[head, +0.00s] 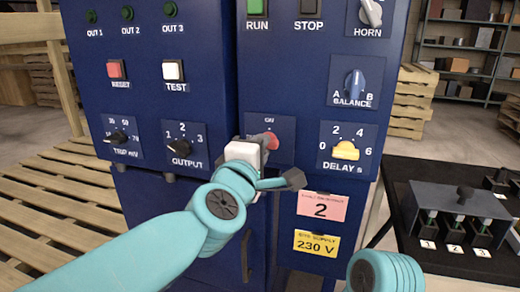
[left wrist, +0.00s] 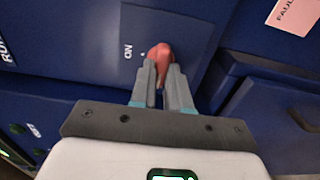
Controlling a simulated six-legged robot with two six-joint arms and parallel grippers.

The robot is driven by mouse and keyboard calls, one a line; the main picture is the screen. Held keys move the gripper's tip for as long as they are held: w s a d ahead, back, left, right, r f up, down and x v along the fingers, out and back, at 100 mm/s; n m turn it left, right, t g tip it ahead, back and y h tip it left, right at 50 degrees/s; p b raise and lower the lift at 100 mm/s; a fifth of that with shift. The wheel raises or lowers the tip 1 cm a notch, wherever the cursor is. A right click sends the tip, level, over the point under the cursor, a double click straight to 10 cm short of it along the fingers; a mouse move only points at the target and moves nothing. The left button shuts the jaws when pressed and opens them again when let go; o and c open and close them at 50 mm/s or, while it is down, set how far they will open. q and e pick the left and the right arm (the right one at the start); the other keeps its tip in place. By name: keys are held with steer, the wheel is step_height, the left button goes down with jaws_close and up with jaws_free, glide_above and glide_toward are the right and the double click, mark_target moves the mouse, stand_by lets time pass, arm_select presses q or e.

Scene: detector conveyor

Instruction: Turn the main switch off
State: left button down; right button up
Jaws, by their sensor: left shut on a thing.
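The main switch has a red handle (head: 272,140) on a blue plate marked ON, low on the middle of the blue cabinet. The left wrist view shows the handle (left wrist: 160,58) close up, with the ON mark to its left in that picture. My left gripper (left wrist: 163,78) is shut on the red handle, one grey finger on each side. In the head view my left gripper (head: 262,146) and wrist cover part of the switch plate. Any other mark on the plate is hidden. My right gripper is out of view.
The yellow DELAY knob (head: 345,150) is just right of the switch, and the OUTPUT knob (head: 179,147) is to the left. A pink label (head: 321,207) and yellow label (head: 317,243) are below. A black table (head: 400,170) with a grey fixture (head: 455,205) stands right.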

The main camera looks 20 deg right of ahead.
arm_select(q)
steer(key=c, duration=1.1)
jaws_free()
steer(key=v, duration=1.6)
steer(key=shift+s+a, duration=0.1)
steer(key=shift+a, duration=0.05)
